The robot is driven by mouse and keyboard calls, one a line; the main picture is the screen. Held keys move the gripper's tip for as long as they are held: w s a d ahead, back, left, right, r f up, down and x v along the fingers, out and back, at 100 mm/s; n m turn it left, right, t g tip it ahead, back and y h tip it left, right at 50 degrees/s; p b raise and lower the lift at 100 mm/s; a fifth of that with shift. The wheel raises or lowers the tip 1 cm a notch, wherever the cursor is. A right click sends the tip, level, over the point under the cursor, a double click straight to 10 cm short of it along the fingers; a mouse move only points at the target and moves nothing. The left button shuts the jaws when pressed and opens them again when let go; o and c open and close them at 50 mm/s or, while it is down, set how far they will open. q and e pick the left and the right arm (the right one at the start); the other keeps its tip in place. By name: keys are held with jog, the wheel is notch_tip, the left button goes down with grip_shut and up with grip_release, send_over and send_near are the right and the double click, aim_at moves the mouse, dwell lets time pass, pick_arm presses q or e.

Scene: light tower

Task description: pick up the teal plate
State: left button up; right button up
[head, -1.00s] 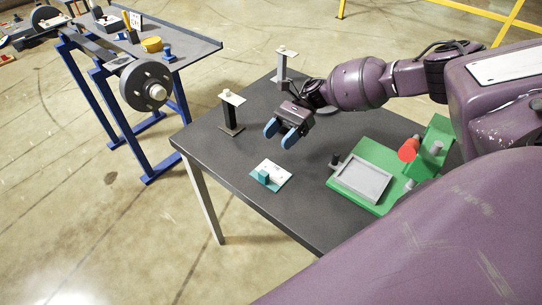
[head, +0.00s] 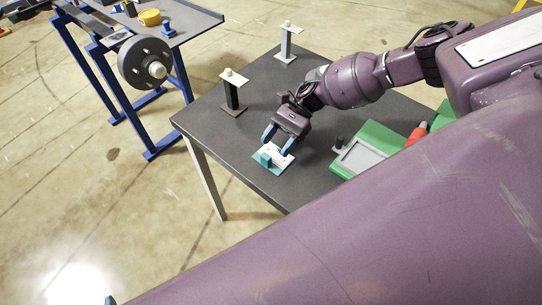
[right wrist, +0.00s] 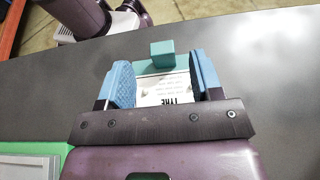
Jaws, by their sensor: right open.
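The teal plate (head: 273,168) lies flat on the dark table, with a white printed card and a small upright teal block (head: 264,159) on it. My right gripper (head: 277,145) is open and points down over the plate, its blue fingers apart at the card's far side. In the right wrist view, the plate (right wrist: 145,69) and its block show between and just beyond the open fingers (right wrist: 161,75). Nothing is held; contact cannot be told. A small blue tip at the head view's bottom left may be my left gripper (head: 110,299); its jaws do not show.
The dark table (head: 200,130) carries two small stands (head: 233,92) (head: 287,42) behind the gripper. A green fixture with a grey tray (head: 360,157) and a red part (head: 417,135) is to the right. A blue-legged bench (head: 185,22) stands at left.

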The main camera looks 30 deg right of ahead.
aim_at(267, 155)
jog(key=shift+p+x, duration=0.5)
jog(key=shift+x, duration=1.45)
jog(key=shift+w+f, duration=0.1)
jog(key=c, duration=1.1)
